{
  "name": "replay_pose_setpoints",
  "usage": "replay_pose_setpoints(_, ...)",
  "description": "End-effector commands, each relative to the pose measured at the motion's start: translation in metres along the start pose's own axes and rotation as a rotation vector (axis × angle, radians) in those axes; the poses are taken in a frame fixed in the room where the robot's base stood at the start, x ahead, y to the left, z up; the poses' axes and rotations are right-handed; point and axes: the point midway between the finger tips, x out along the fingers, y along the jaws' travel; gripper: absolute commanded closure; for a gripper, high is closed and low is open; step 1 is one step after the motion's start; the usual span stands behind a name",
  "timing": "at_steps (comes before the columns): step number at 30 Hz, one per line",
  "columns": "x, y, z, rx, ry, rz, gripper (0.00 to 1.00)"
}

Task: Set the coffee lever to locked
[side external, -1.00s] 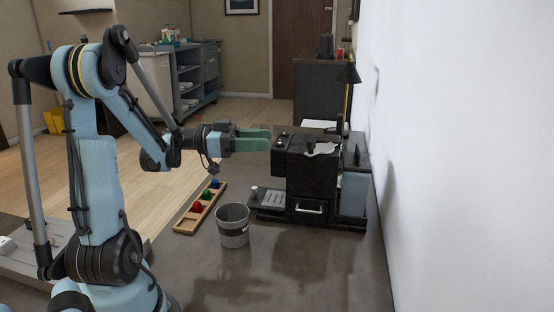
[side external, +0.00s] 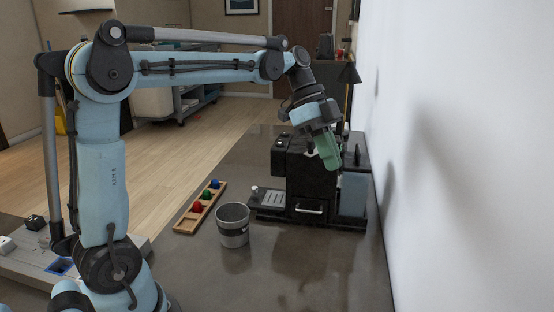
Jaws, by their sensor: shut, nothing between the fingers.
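The black coffee machine (side external: 304,181) stands on the dark counter near the white wall. Its drawer with a pale handle faces the camera, and its drip tray (side external: 270,198) sticks out to the left. My gripper (side external: 331,163) is shut and empty. Its green fingers point down at the top right part of the machine, in front of it in this view. I cannot tell whether they touch it. The coffee lever is not clearly visible; my gripper and wrist cover much of the machine's top.
A grey bucket (side external: 233,229) stands on the counter left of the machine. A wooden tray (side external: 185,226) with coloured knobs lies behind it to the left. A black lamp (side external: 349,75) stands behind the machine. The white wall (side external: 450,150) is close on the right. The front counter is clear.

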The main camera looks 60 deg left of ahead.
Motion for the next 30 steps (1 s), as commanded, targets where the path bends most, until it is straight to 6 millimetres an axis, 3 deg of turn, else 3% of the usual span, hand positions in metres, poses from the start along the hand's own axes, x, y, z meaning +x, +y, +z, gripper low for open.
replay_pose_setpoints(9, -0.044, -0.013, -0.053, 0.201, -0.612, 0.028, 1.0)
replay_pose_setpoints(15, -0.074, -0.011, -0.076, 0.289, -0.854, -0.028, 1.0)
replay_pose_setpoints(21, -0.084, -0.011, -0.081, 0.313, -0.926, -0.053, 1.0)
replay_pose_setpoints(30, -0.071, -0.015, -0.064, 0.312, -0.924, -0.053, 1.0)
